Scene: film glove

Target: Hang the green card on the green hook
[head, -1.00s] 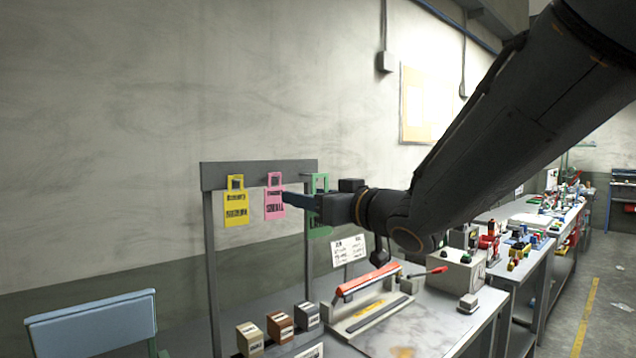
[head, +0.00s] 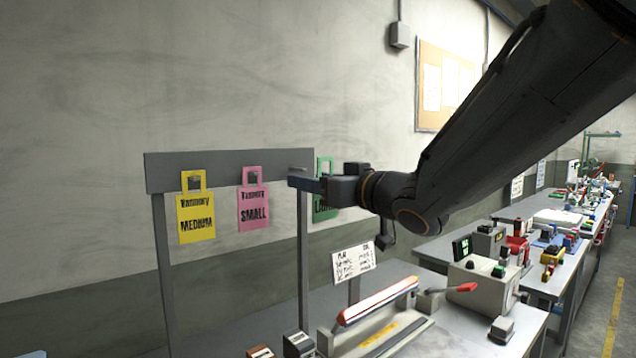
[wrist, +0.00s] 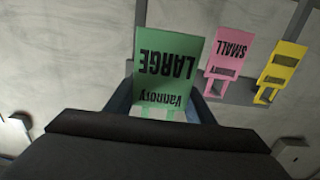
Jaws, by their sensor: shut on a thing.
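The green card (head: 325,212), marked LARGE, is held in my gripper (head: 306,184) beside the right end of the grey rack rail. In the head view my gripper covers its middle; its top and lower part show. In the wrist view the green card (wrist: 168,62) stands out between the blue fingers (wrist: 165,108), its lettering upside down. A bare grey peg (head: 298,169) sticks out at the rail's right end, just above the fingers. I see no green colour on it. Whether the card touches the peg cannot be told.
A yellow card (head: 197,217) and a pink card (head: 254,208) hang on the rail (head: 225,164) to the left. Below stand a sealer with a red-and-white bar (head: 378,301), a small sign (head: 353,260) and a control box (head: 485,290).

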